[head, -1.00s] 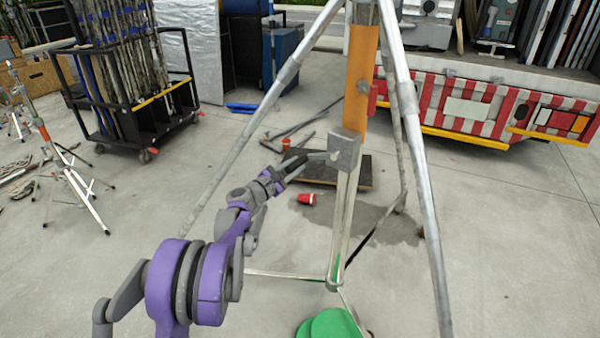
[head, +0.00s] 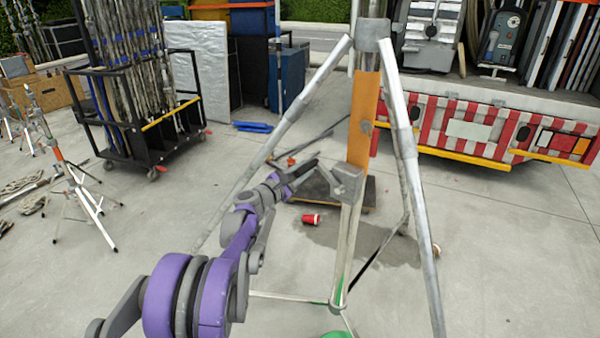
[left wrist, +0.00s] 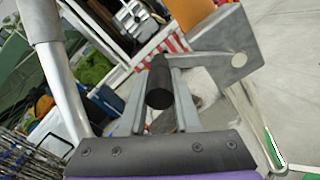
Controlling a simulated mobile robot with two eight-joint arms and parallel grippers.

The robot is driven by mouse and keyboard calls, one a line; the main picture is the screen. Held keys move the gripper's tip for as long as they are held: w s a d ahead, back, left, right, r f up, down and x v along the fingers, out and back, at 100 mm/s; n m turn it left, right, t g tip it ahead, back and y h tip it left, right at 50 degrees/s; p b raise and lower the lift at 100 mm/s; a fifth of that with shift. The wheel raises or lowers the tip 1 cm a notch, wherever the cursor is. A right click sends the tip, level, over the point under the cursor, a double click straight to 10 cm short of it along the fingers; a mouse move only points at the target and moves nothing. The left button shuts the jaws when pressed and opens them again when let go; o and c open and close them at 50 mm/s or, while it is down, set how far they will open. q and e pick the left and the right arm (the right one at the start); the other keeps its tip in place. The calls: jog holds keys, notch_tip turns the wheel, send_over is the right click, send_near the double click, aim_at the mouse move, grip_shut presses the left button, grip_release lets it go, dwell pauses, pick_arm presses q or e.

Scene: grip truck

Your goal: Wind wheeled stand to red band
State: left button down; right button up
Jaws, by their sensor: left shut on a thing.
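The wheeled stand is a silver tripod with an orange column (head: 362,125) in the middle of the head view. A grey crank box (head: 348,184) sits low on the column. My left gripper (head: 308,172) is just left of the box. In the left wrist view, the left gripper (left wrist: 160,92) is shut on the black crank handle (left wrist: 159,80), which lies between its fingers. The crank box (left wrist: 215,45) also shows there at upper right. A red strip (head: 374,143) shows at the column's right edge; I cannot tell whether it is the red band. My right gripper is not in view.
The stand's slanted legs (head: 415,190) flank the crank. A red cup (head: 311,219) and a dark board (head: 330,195) lie on the ground behind. A pole cart (head: 140,130) stands left, a red-and-white truck (head: 480,125) right. The foreground concrete is mostly clear.

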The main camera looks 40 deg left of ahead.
pick_arm(q)
jog(key=r, duration=0.1)
jog(key=d+r+p, duration=0.1)
jog(key=r, duration=0.1)
jog(key=shift+w+d+r, duration=0.1)
jog(key=shift+d, duration=0.05)
jog(key=shift+d+r, duration=0.1)
jog(key=shift+d, duration=0.2)
jog(key=d, duration=0.2)
jog(key=d+p, duration=0.1)
jog(key=d, duration=0.1)
jog(key=shift+d+r, duration=0.2)
jog(key=shift+d, duration=0.05)
jog(key=c, duration=1.6)
grip_release()
jog(key=shift+s+r, duration=0.1)
jog(key=shift+s, duration=0.1)
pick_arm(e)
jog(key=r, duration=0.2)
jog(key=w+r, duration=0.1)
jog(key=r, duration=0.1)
pick_arm(q)
jog(key=c, duration=1.1)
grip_release()
jog(key=shift+w, duration=0.1)
jog(key=o, duration=0.7)
